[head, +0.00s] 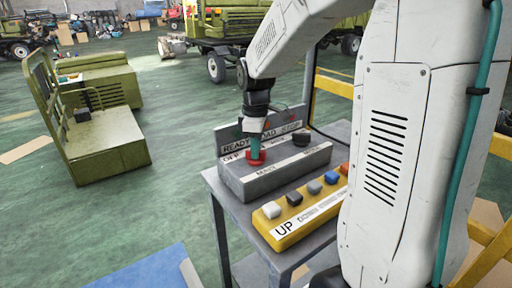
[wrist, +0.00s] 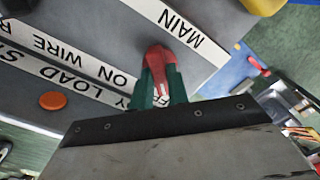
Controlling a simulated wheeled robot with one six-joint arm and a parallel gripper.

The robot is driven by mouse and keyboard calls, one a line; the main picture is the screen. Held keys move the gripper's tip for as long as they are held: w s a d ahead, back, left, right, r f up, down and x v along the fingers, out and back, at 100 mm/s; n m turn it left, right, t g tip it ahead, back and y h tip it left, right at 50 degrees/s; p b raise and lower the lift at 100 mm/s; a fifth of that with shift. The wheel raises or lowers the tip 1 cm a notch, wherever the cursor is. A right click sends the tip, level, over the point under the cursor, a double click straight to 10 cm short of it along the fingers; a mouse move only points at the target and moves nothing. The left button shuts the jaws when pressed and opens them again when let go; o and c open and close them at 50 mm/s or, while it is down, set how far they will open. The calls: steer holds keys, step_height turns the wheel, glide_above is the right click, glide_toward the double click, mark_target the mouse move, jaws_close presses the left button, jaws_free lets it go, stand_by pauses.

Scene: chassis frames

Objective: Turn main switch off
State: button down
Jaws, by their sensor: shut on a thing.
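The main switch is a red handle (head: 257,160) on the sloped top of a grey control box (head: 290,176), above the strip reading "MAIN". In the wrist view the red handle (wrist: 157,58) sits between the green fingers of my gripper (wrist: 160,75). My gripper (head: 255,147) points down at the switch from above and is shut on the handle. Its fingers hide part of the handle, and the label strip behind it is partly covered. I cannot tell which label the handle points to.
A dark knob (head: 302,137) sits right of the switch on the box. A yellow pendant (head: 290,226) with several coloured buttons lies in front, on a grey table (head: 212,184). An orange light (wrist: 53,101) shows in the wrist view. Open green floor lies left of the table.

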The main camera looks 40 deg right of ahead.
stand_by(0.4)
steer(key=c, duration=1.4)
jaws_free()
steer(key=shift+o, duration=0.2)
steer(key=shift+r, duration=0.15)
step_height(320, 180, up, 8)
steer(key=shift+f, duration=0.2)
